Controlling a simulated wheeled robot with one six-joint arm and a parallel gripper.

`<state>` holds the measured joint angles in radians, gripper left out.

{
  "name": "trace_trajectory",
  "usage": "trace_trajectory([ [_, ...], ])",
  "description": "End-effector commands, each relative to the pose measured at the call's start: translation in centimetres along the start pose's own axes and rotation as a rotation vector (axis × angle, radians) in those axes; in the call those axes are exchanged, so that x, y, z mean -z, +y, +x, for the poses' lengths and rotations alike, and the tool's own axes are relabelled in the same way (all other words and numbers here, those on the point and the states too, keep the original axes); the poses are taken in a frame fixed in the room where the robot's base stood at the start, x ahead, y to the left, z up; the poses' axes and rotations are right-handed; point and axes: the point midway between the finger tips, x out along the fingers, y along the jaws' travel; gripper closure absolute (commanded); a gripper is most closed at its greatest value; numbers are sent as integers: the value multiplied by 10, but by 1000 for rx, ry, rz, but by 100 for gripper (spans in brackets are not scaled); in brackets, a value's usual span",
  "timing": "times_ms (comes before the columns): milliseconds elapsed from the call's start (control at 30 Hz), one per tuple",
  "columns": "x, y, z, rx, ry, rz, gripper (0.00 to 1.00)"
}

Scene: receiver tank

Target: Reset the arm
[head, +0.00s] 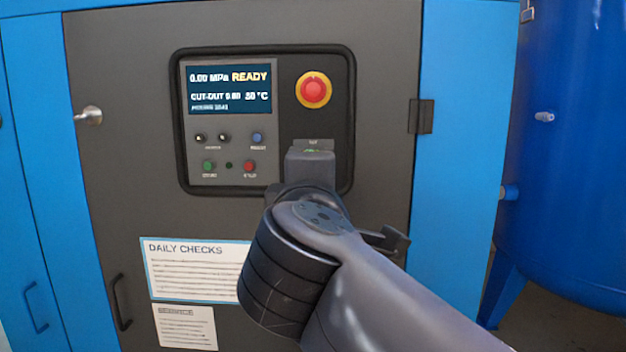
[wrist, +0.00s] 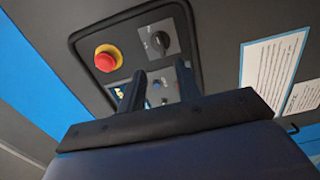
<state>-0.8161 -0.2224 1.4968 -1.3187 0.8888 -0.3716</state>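My arm (head: 380,300) reaches from the lower right of the head view up to the dark cabinet door. Its wrist end covers the lower right part of the control panel (head: 268,108). In the wrist view my gripper (wrist: 160,70) has its two dark fingers apart, with the panel showing between them. I see nothing held between them. The fingertips point at the panel; whether they touch it I cannot tell. A black rotary knob (wrist: 160,42) shows just beyond the fingertips in the wrist view. In the head view my wrist hides that spot.
The panel carries a lit screen (head: 229,88) reading READY, a red emergency stop (head: 313,90), and several small buttons. Two paper notices (head: 196,268) (head: 187,327) are on the door. A door handle (head: 119,302) and hinge (head: 420,116) stick out. A blue tank (head: 570,150) stands right.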

Motion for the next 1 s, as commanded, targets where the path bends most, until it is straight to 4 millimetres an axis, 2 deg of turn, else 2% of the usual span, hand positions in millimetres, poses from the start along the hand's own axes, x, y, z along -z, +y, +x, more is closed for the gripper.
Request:
trace_trajectory([
  [233,0,0,2,0,0,0,68],
  [367,0,0,9,0,-1,0,68],
  [567,-1,-1,37,1,-5,-1,68],
  [800,0,0,80,1,-3,-2,68],
  [1000,0,1,104,-1,-1,0,68],
])
